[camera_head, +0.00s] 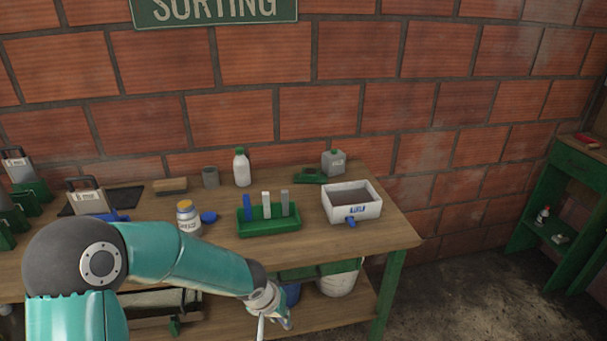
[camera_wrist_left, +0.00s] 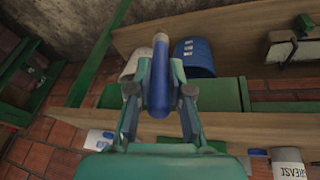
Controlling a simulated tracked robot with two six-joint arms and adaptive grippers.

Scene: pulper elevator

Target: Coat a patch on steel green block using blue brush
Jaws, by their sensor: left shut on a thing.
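My left gripper (camera_head: 270,305) is low in front of the workbench's front edge. In the left wrist view the gripper (camera_wrist_left: 159,98) is shut on a blue rod-like thing (camera_wrist_left: 160,75) with a paler end, which looks like the blue brush. Its bristles cannot be made out. Steel-grey plates with handles stand in green bases at the left of the head view: one grey plate (camera_head: 87,198) with a dark handle, another (camera_head: 18,166) behind it. I cannot tell which is the steel green block. My right gripper is not in view.
On the workbench (camera_head: 400,225) are a green tray (camera_head: 270,229) with upright blue, white and grey pieces, a white box (camera_head: 367,205), a labelled jar (camera_head: 187,218), a white bottle (camera_head: 242,168) and a grey canister (camera_head: 333,162). A white bucket (camera_head: 340,283) stands on the lower shelf.

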